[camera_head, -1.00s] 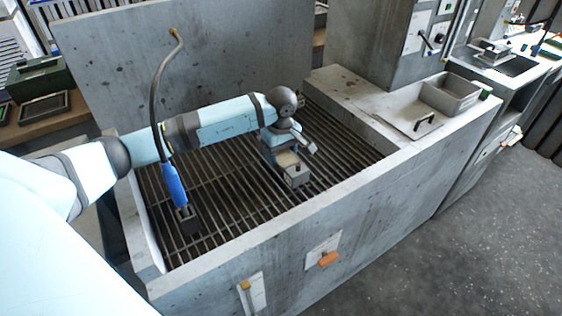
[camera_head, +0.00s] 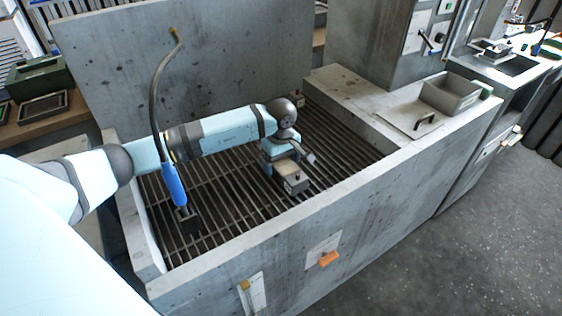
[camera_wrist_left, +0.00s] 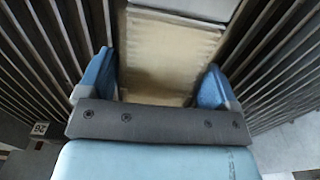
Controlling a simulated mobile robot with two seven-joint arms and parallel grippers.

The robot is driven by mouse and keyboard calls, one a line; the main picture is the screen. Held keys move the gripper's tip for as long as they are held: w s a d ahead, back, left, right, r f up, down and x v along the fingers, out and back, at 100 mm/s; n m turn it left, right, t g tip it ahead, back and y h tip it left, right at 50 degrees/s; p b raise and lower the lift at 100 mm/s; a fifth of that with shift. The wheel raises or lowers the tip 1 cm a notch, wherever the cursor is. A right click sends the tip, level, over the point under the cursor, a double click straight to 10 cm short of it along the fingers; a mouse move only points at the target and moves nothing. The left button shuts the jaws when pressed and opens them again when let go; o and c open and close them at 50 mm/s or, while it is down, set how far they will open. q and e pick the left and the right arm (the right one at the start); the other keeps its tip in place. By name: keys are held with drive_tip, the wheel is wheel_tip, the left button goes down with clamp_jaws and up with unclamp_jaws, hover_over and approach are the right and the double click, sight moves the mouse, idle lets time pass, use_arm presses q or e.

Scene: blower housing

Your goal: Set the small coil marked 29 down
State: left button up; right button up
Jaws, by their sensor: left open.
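The small coil (camera_head: 294,184) is a beige block with grey ends, on or just above the dark slatted grate (camera_head: 225,200); its number does not show. In the left wrist view the coil's beige face (camera_wrist_left: 170,60) fills the space between the two blue fingers of my left gripper (camera_wrist_left: 160,85). The fingers are open; I cannot tell whether either still touches the coil. My right gripper is not in view.
A grey block (camera_head: 297,98) sits behind my arm near the back wall. Concrete walls (camera_head: 245,250) ring the grate. A grey bin (camera_head: 450,93) stands on the right ledge.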

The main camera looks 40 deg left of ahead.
sight(281, 161)
use_arm(q)
wheel_tip(281, 161, up, 12)
drive_tip(key=shift+r, duration=0.15)
idle(0.3)
idle(0.4)
